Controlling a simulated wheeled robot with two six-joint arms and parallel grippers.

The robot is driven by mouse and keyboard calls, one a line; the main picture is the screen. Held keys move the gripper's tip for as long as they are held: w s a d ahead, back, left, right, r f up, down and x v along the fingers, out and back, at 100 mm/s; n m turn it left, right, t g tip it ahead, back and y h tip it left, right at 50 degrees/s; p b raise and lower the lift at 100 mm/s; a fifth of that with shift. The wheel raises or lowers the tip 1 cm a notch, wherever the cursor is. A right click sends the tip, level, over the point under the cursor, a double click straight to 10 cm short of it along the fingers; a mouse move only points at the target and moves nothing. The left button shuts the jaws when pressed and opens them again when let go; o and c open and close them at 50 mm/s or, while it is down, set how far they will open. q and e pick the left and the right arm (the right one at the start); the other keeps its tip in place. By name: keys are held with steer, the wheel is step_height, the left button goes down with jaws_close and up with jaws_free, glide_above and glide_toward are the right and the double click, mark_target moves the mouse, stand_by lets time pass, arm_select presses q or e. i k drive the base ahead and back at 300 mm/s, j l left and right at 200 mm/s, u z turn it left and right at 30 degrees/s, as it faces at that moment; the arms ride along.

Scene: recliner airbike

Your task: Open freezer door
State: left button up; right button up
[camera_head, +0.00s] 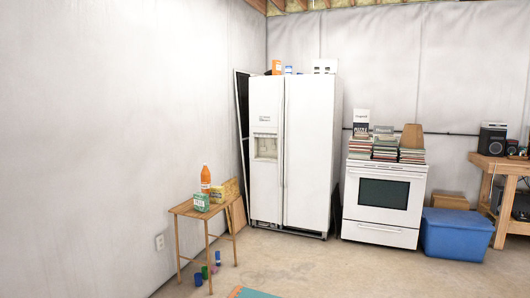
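A white side-by-side fridge-freezer (312,150) stands against the back wall, left of the white stove. Its narrower left door (266,190) has an ice and water dispenser (265,147) set into it. Its wider right door (305,160) is plain. Both doors look shut, with long upright handles (283,140) beside the seam between them. No label shows which side is the freezer. Neither of my grippers is in view.
A small wooden table (206,212) with an orange bottle (205,178) and boxes stands left of the fridge; cups sit under it. A white stove (384,203) and blue bin (456,235) stand right. The concrete floor (310,262) before the fridge is mostly clear.

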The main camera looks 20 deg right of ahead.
mark_target(266, 98)
steer(key=i+l+z, duration=0.2)
steer(key=i, duration=0.15)
steer(key=i+l+z, duration=0.45)
steer(key=i, duration=0.7)
steer(key=i+z, duration=0.25)
steer(key=i, duration=4.15)
